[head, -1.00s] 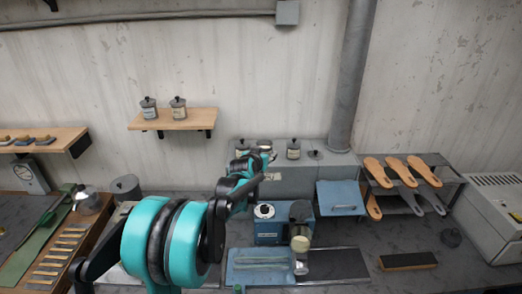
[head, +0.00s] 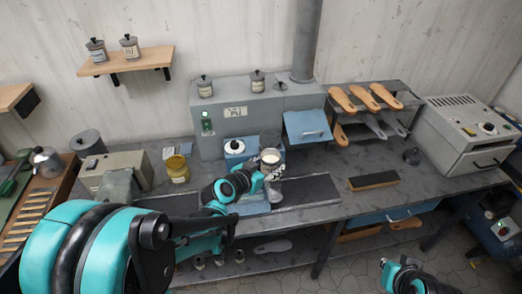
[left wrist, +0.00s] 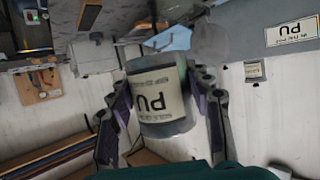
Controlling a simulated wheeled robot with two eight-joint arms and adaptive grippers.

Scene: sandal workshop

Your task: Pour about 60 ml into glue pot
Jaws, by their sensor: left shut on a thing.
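My left gripper (head: 268,174) is shut on a grey can (head: 271,158) with a pale top. In the left wrist view the can (left wrist: 160,100) shows a PU label, with the fingers on both sides. It is held roughly upright above the bench, in front of the cabinet. A blue unit with a white round top and dark knob (head: 235,148) stands just behind and left. A yellow labelled pot (head: 177,170) stands further left on the bench. I cannot tell for sure which is the glue pot. My right arm shows at the lower right; its gripper (head: 384,263) is too small to read.
The grey cabinet (head: 226,120) has more cans on top and an open blue flap (head: 307,127). Sandal soles lie on a rack (head: 345,88) at the right. A dark brush-like block (head: 373,181) lies on the bench. A grey oven (head: 465,135) stands far right.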

